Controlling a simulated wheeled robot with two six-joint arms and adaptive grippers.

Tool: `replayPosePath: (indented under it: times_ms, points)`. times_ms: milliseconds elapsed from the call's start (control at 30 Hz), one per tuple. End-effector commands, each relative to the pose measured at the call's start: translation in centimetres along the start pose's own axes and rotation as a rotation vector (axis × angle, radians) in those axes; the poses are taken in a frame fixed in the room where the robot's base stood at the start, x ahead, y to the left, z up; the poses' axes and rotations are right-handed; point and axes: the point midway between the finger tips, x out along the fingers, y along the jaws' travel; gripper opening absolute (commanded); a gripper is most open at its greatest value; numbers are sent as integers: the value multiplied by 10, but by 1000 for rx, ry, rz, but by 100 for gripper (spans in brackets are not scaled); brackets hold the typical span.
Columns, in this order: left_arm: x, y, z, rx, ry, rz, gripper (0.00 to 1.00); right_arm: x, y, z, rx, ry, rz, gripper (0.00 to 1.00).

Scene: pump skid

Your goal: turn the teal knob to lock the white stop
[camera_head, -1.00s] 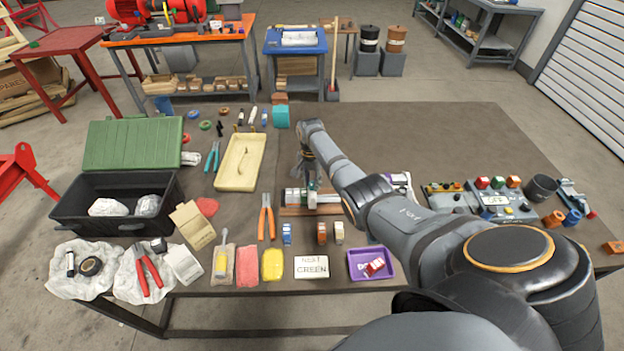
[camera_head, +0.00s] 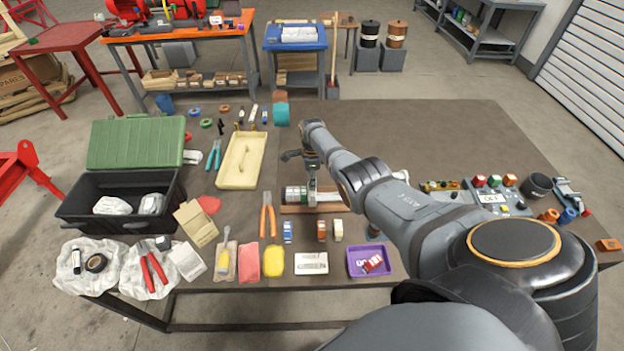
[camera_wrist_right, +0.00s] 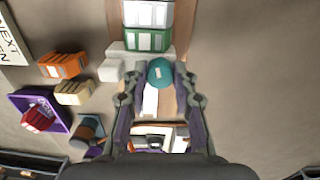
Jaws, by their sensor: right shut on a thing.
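The teal knob (camera_wrist_right: 160,72) sits between the fingertips of my right gripper (camera_wrist_right: 160,77) in the right wrist view. The fingers are shut on its sides. Just beyond it are a green block (camera_wrist_right: 148,40) and a white-silver piece (camera_wrist_right: 148,12) of the same fixture. A pale block (camera_wrist_right: 116,68), possibly the white stop, lies left of the knob. In the head view the fixture (camera_head: 296,195) stands on a brown board, with my right gripper (camera_head: 313,188) over it. My forearm hides part of its right side. My left gripper is not in view.
Small blue, orange and cream blocks (camera_head: 322,230) and a purple tray (camera_head: 370,262) lie in front. A control box (camera_head: 497,197) stands at the right. The table behind my arm is clear.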

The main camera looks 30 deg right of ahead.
Motion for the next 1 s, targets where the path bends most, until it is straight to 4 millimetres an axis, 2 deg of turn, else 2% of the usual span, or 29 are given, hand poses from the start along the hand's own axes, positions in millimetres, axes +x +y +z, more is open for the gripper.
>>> replayPosePath:
  times_ms: [400,967,1000]
  points:
    - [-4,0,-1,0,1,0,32,-1,-1,0,186,-6,-3,0]
    - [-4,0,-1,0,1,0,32,-1,-1,0,214,-7,-3,0]
    - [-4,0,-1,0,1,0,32,-1,-1,0,213,-7,-3,30]
